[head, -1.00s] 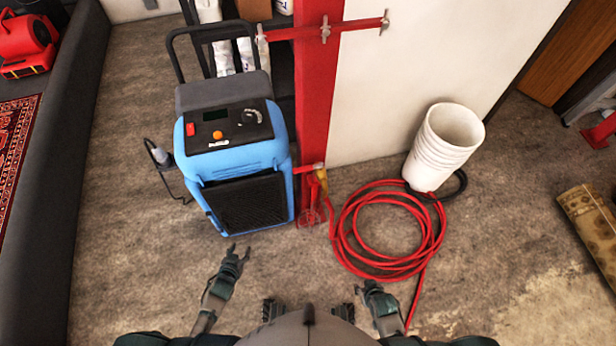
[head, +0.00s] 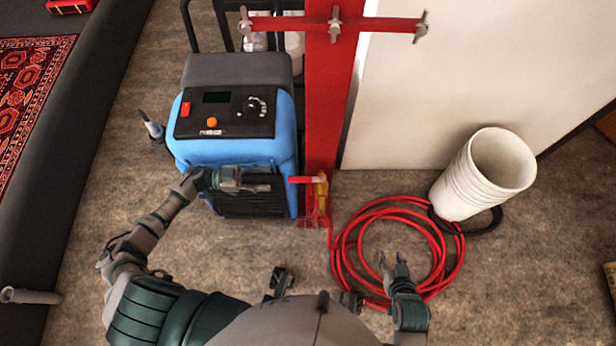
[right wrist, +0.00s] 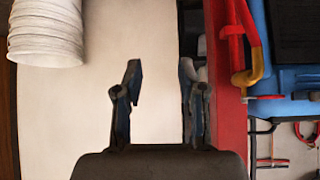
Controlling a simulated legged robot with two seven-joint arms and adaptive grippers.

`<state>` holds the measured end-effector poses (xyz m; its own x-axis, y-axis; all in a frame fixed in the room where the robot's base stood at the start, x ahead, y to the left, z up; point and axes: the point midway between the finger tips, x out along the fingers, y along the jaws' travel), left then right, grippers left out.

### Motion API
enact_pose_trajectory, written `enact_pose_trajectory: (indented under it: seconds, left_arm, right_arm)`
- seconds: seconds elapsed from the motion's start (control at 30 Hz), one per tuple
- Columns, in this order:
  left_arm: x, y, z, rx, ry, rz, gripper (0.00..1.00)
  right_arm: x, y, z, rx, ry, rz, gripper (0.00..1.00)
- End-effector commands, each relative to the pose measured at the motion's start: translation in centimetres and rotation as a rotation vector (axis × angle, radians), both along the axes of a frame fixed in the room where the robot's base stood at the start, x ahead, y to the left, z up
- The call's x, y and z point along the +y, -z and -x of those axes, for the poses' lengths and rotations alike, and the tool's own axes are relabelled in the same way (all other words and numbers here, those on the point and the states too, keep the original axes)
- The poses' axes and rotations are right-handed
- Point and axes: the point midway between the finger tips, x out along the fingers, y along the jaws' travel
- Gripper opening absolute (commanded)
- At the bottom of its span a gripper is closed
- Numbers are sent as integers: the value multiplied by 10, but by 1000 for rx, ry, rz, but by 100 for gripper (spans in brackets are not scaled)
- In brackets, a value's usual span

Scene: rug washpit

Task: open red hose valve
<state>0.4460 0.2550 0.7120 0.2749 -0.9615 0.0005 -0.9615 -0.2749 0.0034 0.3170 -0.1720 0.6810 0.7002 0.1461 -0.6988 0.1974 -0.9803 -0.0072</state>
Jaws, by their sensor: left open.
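The red hose valve's lever (head: 303,180) sticks out to the left from a yellow fitting (head: 321,188) low on the red post. The yellow fitting also shows at the upper right of the right wrist view (right wrist: 254,62). My left gripper (head: 264,183) is open and empty in front of the blue machine, pointing right at the lever. A small gap shows between its fingertips and the lever in the picture; I cannot tell the depth. My right gripper (head: 396,262) is open and empty over the coiled red hose (head: 352,262); its parted fingers show in the right wrist view (right wrist: 160,88).
The blue machine (head: 235,150) stands just left of the red post (head: 325,110). A red crossbar with clamps (head: 280,24) crosses the post higher up.

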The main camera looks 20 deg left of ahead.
Motion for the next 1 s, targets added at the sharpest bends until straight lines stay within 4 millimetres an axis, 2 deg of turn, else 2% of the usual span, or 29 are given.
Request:
enact_pose_trajectory:
  seconds: [0.1, 0.3, 0.53, 0.73, 1.0]
  left_arm:
    - [-29, -1, -8, -4, 2, 6, 48]
    - [-72, 0, -22, -4, 0, 9, 48]
    - [-111, 0, -33, -2, -1, 9, 48]
    - [-127, 0, -37, -2, -2, 5, 48]
    - [-128, 0, -37, -3, -2, 5, 48]
  right_arm:
    - [0, 0, -1, -7, -1, -1, 40]
    - [5, -3, -7, -39, -1, -5, 40]
    - [8, -6, -13, -79, -2, -16, 40]
    - [11, -9, -16, -102, -4, -26, 40]
    - [11, -10, -17, -110, -5, -26, 40]
